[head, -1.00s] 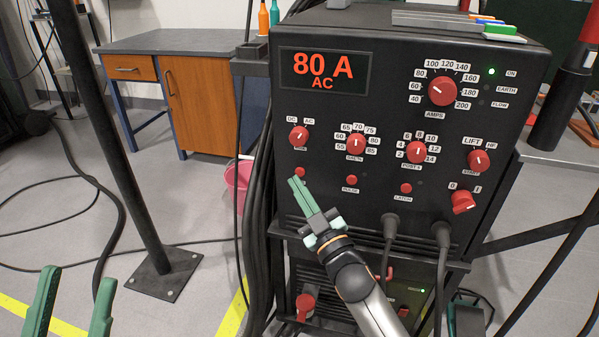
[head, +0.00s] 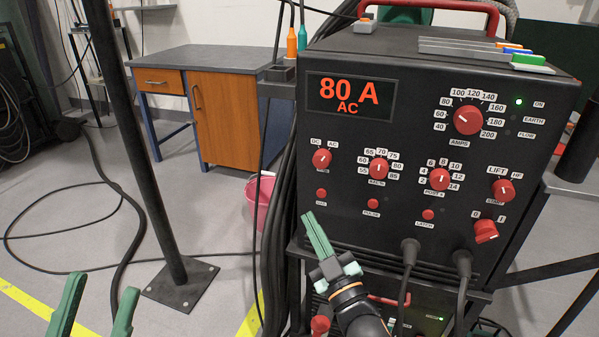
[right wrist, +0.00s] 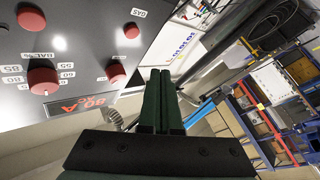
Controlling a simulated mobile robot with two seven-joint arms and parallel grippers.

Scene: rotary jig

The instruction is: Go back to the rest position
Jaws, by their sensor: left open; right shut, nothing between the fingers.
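My right gripper (head: 318,235) is shut and empty in front of the lower left part of the welding machine's black panel (head: 335,190). Its green fingers lie together and point up and left, and they also show shut in the right wrist view (right wrist: 161,100). My left gripper (head: 97,305) is open and empty at the bottom left of the head view, over the floor. The display (head: 348,95) reads 80 A AC. Red knobs, such as the amps knob (head: 467,120), and red buttons, such as the gas button (head: 321,193), sit on the panel.
A black post (head: 140,150) on a square foot stands between my left gripper and the machine. Thick cables hang along the machine's left side. A pink bucket (head: 263,190) and a wooden cabinet (head: 225,115) stand behind. Two plugged cables (head: 462,262) leave the panel's lower right.

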